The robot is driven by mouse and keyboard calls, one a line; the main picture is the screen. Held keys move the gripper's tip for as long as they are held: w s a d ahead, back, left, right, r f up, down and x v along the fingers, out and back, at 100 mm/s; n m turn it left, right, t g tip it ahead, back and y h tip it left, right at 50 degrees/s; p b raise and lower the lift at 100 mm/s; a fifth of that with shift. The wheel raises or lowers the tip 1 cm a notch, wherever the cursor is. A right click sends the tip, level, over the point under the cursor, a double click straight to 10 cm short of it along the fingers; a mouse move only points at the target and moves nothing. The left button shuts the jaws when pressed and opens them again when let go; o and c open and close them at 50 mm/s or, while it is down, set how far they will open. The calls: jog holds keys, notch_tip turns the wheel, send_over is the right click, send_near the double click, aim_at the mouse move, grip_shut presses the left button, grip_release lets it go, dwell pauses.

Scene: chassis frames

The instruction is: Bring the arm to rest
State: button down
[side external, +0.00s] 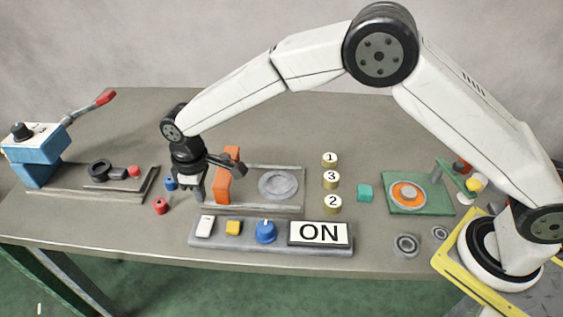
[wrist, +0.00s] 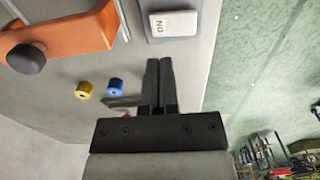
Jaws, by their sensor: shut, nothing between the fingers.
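My gripper (side external: 197,197) hangs pointing down over the table, left of the orange upright part and behind the control panel's left end. In the wrist view its two dark fingers (wrist: 160,62) are together with nothing between them. The fingertips lie close to the panel's edge in that view; their height above the table is hard to tell. The control panel (side external: 272,249) carries a white switch (side external: 205,226), a yellow button (side external: 233,227), a blue knob (side external: 266,231) and a display (side external: 319,233) reading ON. The switch, marked ON, shows in the wrist view (wrist: 173,23).
The orange part (side external: 222,187) stands close right of my gripper on a plate with a grey disc (side external: 278,183). Small blue (side external: 170,183) and red (side external: 160,206) pieces lie left of it. A blue lever press (side external: 35,155) stands far left; numbered pieces (side external: 331,180) stand right.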

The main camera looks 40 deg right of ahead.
jog(key=s+d+r+m+t, duration=0.1)
jog(key=s+d+r+m, duration=0.15)
jog(key=d, duration=0.65)
jog(key=s+d+r+m, duration=0.2)
jog(key=s+d+r, duration=0.1)
jog(key=d, duration=0.5)
jog(key=s+d+m+t, duration=0.1)
jog(key=s+d+m, duration=0.3)
jog(key=s+d, duration=0.7)
jog(key=s, duration=0.4)
jog(key=shift+d+t, duration=0.3)
